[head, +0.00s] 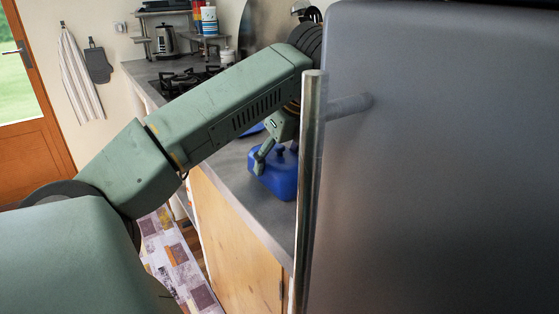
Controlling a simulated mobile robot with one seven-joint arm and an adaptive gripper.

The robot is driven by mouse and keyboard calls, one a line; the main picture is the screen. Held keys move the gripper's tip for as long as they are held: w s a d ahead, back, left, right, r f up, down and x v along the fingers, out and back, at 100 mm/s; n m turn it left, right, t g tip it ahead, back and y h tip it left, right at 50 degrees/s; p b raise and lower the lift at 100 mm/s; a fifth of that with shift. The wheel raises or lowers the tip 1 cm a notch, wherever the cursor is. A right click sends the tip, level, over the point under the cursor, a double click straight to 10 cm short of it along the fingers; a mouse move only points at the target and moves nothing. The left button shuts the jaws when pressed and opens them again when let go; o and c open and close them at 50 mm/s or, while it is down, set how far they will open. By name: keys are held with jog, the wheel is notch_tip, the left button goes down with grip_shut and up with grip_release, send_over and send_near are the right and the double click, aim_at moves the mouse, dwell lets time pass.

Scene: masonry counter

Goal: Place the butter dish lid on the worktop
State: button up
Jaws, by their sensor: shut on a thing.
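The blue butter dish lid (277,178) is box-shaped with rounded edges and a knob on top. It is at the worktop (232,176) just left of the upright metal handle. My gripper (267,158) is at the top of the lid, shut on it near the knob. One finger shows in front of the lid; the other is mostly hidden. I cannot tell whether the lid touches the worktop or hangs just above it. Another blue piece (252,130) shows behind my gripper, mostly hidden by my arm; I cannot tell what it is.
A large grey door (440,180) with a vertical metal handle (309,190) fills the right and hides part of the worktop. A gas hob (184,82), a kettle (166,42) and a small shelf stand farther back. Worktop in front of the lid is bare.

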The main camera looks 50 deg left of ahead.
jog(key=shift+f, duration=0.6)
jog(key=shift+f, duration=0.15)
jog(key=o, duration=1.5)
jog(key=shift+c, duration=0.2)
